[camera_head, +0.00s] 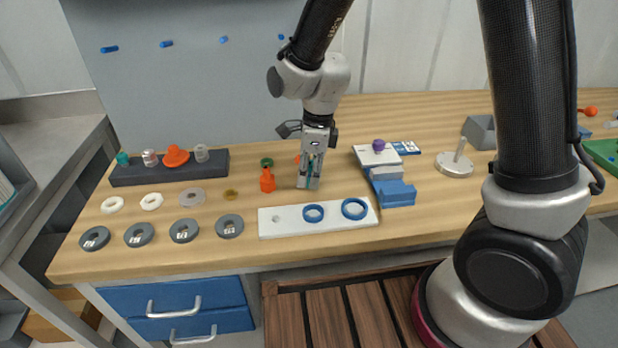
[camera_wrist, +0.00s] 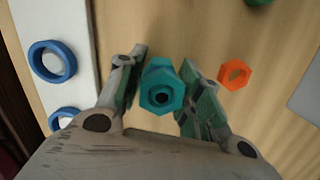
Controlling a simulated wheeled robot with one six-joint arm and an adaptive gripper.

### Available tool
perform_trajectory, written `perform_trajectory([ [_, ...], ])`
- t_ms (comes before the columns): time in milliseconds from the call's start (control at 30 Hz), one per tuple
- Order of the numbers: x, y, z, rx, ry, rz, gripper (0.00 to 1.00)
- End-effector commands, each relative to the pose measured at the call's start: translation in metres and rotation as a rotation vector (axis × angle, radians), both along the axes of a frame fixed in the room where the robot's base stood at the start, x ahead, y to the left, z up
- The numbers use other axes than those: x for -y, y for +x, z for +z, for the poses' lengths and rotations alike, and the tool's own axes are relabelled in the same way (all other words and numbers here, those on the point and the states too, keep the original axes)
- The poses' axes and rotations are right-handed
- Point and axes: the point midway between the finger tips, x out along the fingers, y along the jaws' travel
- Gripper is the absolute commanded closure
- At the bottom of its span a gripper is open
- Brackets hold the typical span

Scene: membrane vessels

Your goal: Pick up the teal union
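The teal union (camera_wrist: 162,88) is a hexagonal fitting with a dark bore, seen end-on in the wrist view. It stands between the two fingers of my gripper (camera_wrist: 161,86). The fingers are on either side of it, with narrow gaps that suggest they are open around it; contact is hard to judge. In the head view my gripper (camera_head: 309,178) points down close to the table, behind the white plate. A bit of teal (camera_head: 312,160) shows between its fingers; the rest is hidden there.
An orange nut (camera_wrist: 235,75) lies close by. The white plate (camera_head: 290,227) with blue rings is in front; blue blocks (camera_head: 393,192) stand to the right.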

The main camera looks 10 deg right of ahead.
Motion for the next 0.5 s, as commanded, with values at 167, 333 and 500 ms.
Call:
perform_trajectory([
  [167, 0.000, 0.000, 0.000, 0.001, 0.000, 0.000, 0.91],
  [333, 0.000, 0.000, 0.001, 0.001, 0.001, 0.000, 0.91],
  [500, -0.001, 0.001, 0.016, 0.004, 0.003, 0.002, 0.91],
])
